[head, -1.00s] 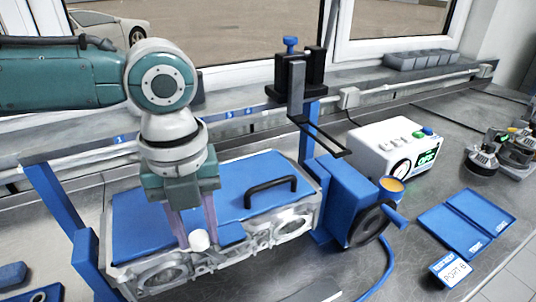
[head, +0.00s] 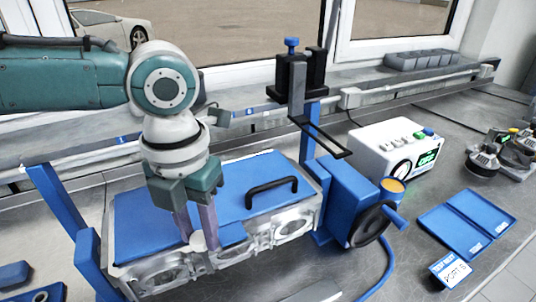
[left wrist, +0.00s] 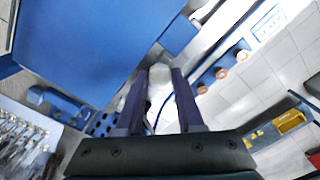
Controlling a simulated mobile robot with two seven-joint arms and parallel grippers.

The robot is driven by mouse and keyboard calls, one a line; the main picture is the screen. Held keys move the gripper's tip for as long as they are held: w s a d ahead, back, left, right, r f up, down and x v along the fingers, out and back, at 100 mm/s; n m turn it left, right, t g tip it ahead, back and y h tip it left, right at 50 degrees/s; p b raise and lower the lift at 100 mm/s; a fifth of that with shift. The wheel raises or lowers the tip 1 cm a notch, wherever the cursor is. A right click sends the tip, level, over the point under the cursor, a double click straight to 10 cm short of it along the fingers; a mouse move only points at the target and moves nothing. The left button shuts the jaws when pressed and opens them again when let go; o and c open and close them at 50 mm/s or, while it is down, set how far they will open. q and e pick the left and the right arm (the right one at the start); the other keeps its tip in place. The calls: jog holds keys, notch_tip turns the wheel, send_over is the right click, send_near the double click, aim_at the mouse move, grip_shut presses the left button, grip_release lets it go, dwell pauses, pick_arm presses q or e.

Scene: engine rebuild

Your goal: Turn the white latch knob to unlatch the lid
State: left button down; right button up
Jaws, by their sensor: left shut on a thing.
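The white latch knob (head: 198,241) sits at the front edge of the blue lid (head: 165,215), beside a small blue tab (head: 232,234). The lid lies flat on the metal engine block (head: 263,232) and has a black handle (head: 272,192). My left gripper (head: 196,238) points down from above with its two fingers shut on the knob. In the left wrist view the pale knob (left wrist: 160,74) shows between the fingertips of the gripper (left wrist: 158,80). The fingers partly hide the knob. My right gripper is in neither view.
Blue stand posts (head: 60,205) rise at the left of the block. A blue gearbox with a black handwheel (head: 372,226) stands at its right, below a black bracket (head: 298,90). A white instrument box (head: 385,150) and blue trays (head: 465,225) lie farther right.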

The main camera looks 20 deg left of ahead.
aim_at(200, 238)
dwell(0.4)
pick_arm(q)
jog(key=c, duration=0.5)
grip_release()
jog(key=shift+c, duration=0.2)
jog(key=shift+r, duration=0.1)
notch_tip(200, 238, up, 10)
jog(key=b, duration=0.1)
jog(key=shift+d, duration=0.1)
